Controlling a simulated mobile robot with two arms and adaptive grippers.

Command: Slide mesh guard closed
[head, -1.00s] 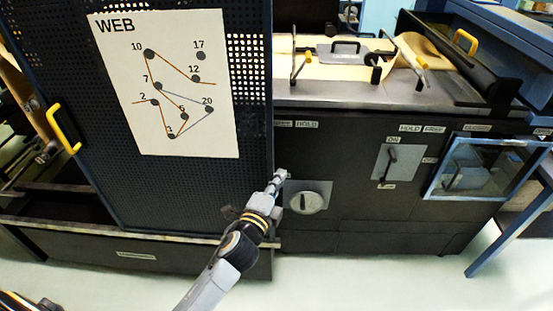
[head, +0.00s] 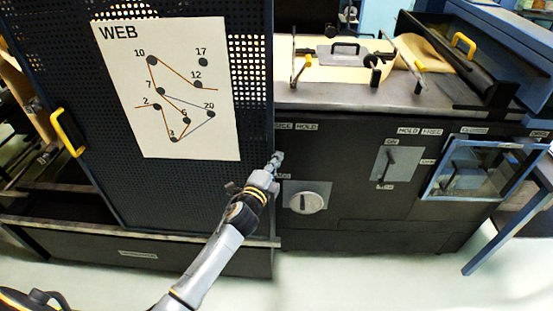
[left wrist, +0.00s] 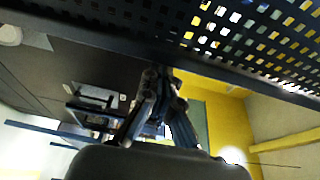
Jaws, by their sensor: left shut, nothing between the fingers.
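The mesh guard (head: 185,190) is a dark perforated panel on the left of the head view, with a white WEB sheet on it. A yellow handle (head: 67,132) is on its left side. My left gripper (head: 277,160) is shut and empty, close to the guard's right edge, in front of the dark machine front. I cannot tell whether it touches the edge. In the left wrist view its fingers (left wrist: 160,100) show below a perforated panel (left wrist: 245,35), probably the guard. My right gripper is not in view.
Right of the left gripper are a round knob (head: 306,201) on a plate and a lever switch (head: 390,163). A glazed box (head: 485,168) sits farther right. The worktop (head: 345,96) above carries brown paper and clamps. A low ledge (head: 200,238) runs beneath the guard.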

